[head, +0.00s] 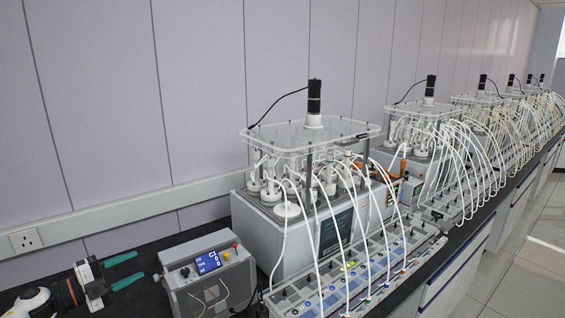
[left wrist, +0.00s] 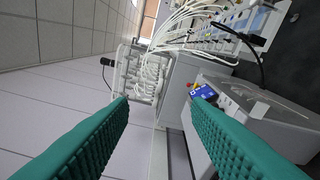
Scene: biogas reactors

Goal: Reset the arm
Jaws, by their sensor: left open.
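My left gripper (head: 124,271) is at the lower left of the head view, above the left end of the black bench. Its two green fingers are apart with nothing between them, and they point right toward a grey control box (head: 211,275). The open fingers also fill the lower part of the left wrist view (left wrist: 160,118), with the control box (left wrist: 262,112) beyond the right finger. My right gripper is in neither view.
A biogas reactor (head: 310,190) with a black motor on top and white tubes stands right of the box. A channelled tray unit (head: 352,276) lies before it. More reactors (head: 428,130) line the bench. A wall socket (head: 25,240) is at left. The floor (head: 510,275) at right is clear.

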